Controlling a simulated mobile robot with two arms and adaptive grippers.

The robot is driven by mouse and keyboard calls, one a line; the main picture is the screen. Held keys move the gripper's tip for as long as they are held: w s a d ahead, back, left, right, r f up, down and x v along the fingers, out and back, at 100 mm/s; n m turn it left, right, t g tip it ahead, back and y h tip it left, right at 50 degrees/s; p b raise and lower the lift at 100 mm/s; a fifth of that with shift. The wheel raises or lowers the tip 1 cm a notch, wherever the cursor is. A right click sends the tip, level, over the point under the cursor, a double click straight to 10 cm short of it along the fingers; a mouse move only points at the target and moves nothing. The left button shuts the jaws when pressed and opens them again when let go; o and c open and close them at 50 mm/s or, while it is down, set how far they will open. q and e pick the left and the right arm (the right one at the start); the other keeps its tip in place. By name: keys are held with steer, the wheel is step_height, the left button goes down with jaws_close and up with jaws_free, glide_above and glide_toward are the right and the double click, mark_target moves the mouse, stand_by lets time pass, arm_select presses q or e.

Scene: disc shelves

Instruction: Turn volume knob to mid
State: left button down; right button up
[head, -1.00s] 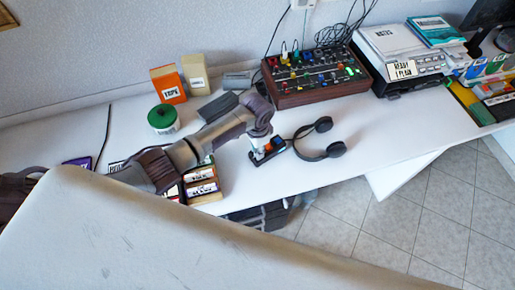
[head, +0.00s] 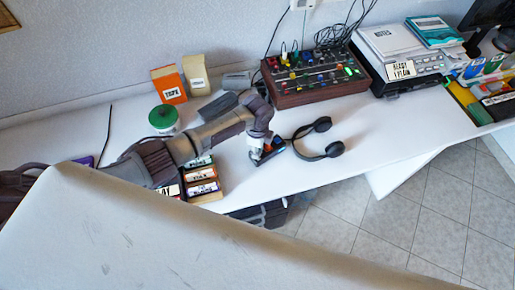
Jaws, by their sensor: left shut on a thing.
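A small black device (head: 270,154) with an orange part lies near the front edge of the white desk, left of the headphones. My left gripper (head: 255,153) points down onto its left end, with the fingertips at its top. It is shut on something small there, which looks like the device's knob. The fingers and wrist hide the knob, so its setting cannot be read. My right gripper is not in view.
Black headphones (head: 320,140) lie just right of the device. A mixer (head: 318,92) with coloured knobs stands behind. A green-lidded jar (head: 163,119), an orange box (head: 170,86) and a tray of labelled cases (head: 203,187) are to the left. The desk's right middle is clear.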

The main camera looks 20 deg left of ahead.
arm_select(q)
steer(key=m, duration=0.4)
steer(key=shift+m, duration=0.4)
steer(key=shift+m+b, duration=0.7)
steer(key=shift+m, duration=1.5)
steer(key=c, duration=0.9)
jaws_free()
steer(key=shift+c, duration=0.2)
